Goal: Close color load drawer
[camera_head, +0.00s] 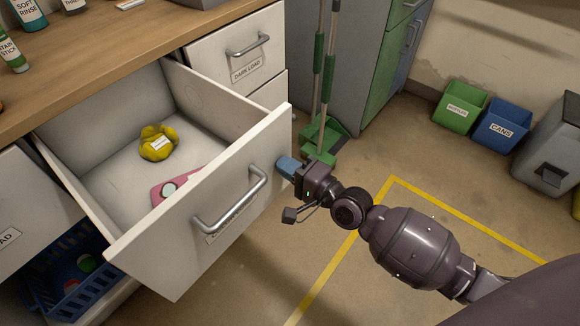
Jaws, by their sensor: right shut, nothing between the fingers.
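A white drawer (163,262) stands pulled well out of the wooden-topped cabinet. Its front carries a metal bar handle (232,202) above a label that is mostly hidden by the handle, so I cannot read it. Inside lie a yellow bundle (158,143) with a small tag and a pink item (178,187) with a round white spot. My right gripper (284,167) is shut and empty, its blue fingertips at the right end of the drawer front, right of the handle. I cannot tell whether they touch it. My left gripper is not in view.
The closed DARK LOAD drawer (235,55) is at the upper right of the open one. A blue basket (70,285) sits below left. Green-handled tools (325,75) lean by the grey cabinet. Green (461,107) and blue CANS (503,127) bins stand farther right. Bottles stand on the counter (110,45).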

